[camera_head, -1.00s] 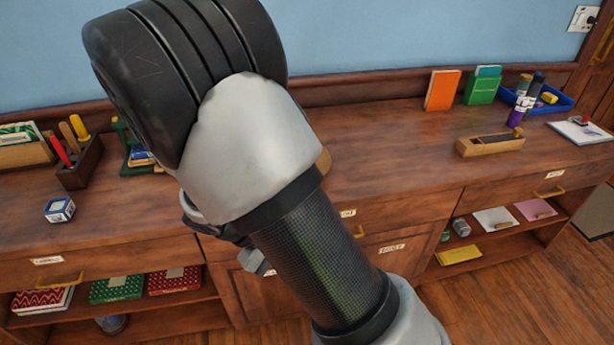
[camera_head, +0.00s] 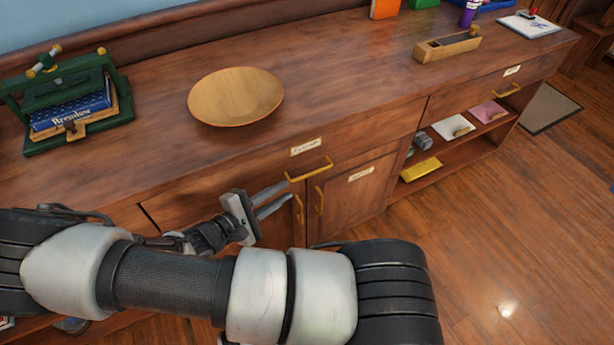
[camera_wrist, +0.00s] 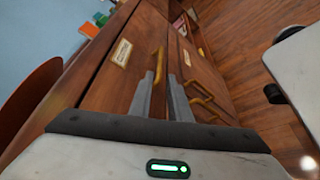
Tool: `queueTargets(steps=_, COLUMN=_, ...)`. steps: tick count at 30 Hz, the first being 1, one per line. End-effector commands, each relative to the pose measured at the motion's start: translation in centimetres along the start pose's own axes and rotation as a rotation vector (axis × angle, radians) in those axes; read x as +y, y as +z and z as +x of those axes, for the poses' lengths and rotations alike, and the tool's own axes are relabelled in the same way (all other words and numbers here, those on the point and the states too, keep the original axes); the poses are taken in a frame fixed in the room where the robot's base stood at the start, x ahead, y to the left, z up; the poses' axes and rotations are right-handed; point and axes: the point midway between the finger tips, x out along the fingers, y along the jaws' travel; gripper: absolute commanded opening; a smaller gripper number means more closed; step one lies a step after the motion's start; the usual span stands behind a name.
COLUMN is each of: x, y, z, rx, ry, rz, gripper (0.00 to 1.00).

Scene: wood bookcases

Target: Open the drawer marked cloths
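A wooden drawer (camera_head: 372,136) in the middle of the cabinet carries a white label (camera_head: 306,147), whose letters are too blurred to read surely. Its brass bar handle (camera_head: 309,170) sits below the label, and the drawer front is flush with the cabinet. My gripper (camera_head: 288,197) is just in front of this drawer, its two fingers parted and pointing toward the handle. In the wrist view, the handle (camera_wrist: 162,63) lies just past the fingertips of my gripper (camera_wrist: 163,77), and the label (camera_wrist: 121,52) is left of it. Nothing shows between the fingers.
Below are cupboard doors with brass handles (camera_head: 320,200). Another labelled drawer (camera_head: 478,92) is at right, above an open shelf (camera_head: 455,150). A wooden bowl (camera_head: 236,97), a green book press (camera_head: 70,95) and a wooden plane (camera_head: 447,46) stand on top.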

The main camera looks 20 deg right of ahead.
Motion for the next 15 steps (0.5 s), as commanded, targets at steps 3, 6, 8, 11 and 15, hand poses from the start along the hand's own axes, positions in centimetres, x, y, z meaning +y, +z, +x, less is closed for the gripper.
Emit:
queueTargets(steps=3, x=-0.2, y=0.1, z=2.8, rx=-0.005, ry=0.001, rz=-0.002, gripper=0.17)
queueTargets(steps=6, x=-0.2, y=0.0, z=5.0, rx=-0.004, ry=0.0, rz=-0.002, gripper=0.17)
queueTargets(steps=8, x=-0.2, y=0.0, z=6.2, rx=-0.004, ry=0.0, rz=-0.001, gripper=0.17)
queueTargets(steps=11, x=-0.2, y=0.0, z=8.0, rx=-0.003, ry=0.0, rz=-0.001, gripper=0.17)
queueTargets(steps=15, x=-0.1, y=0.0, z=9.8, rx=-0.002, ry=0.0, rz=-0.001, gripper=0.17)
